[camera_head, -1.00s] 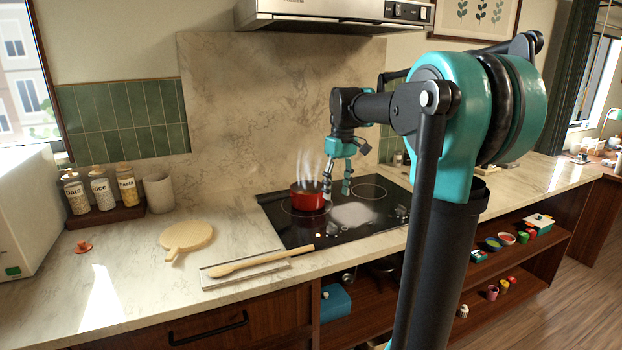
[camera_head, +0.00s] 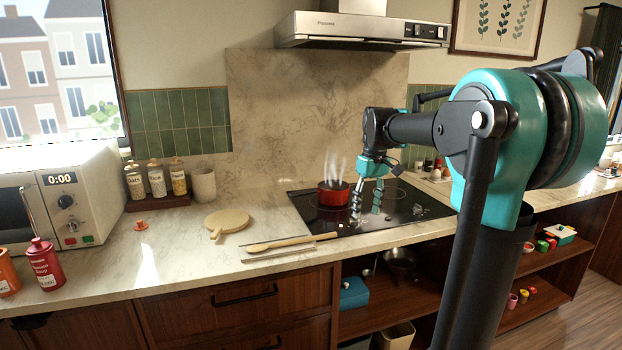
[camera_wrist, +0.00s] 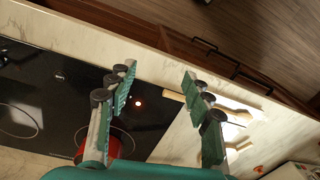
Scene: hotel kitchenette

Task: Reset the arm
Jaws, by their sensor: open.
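My gripper (camera_head: 367,203) hangs from my outstretched arm over the black hob (camera_head: 420,208), just right of a steaming red pot (camera_head: 331,196). Its two teal-and-grey fingers are spread apart with nothing between them. The wrist view shows the open fingers (camera_wrist: 158,84) above the hob and counter edge. There the red pot (camera_wrist: 122,146) is partly hidden behind the left finger. In the head view the fingers overlap the hob, and I cannot tell their exact height above it.
A wooden spoon (camera_head: 290,242) and a round board (camera_head: 227,221) lie on the counter left of the hob. A range hood (camera_head: 360,30) hangs above. Open shelves lie below the counter.

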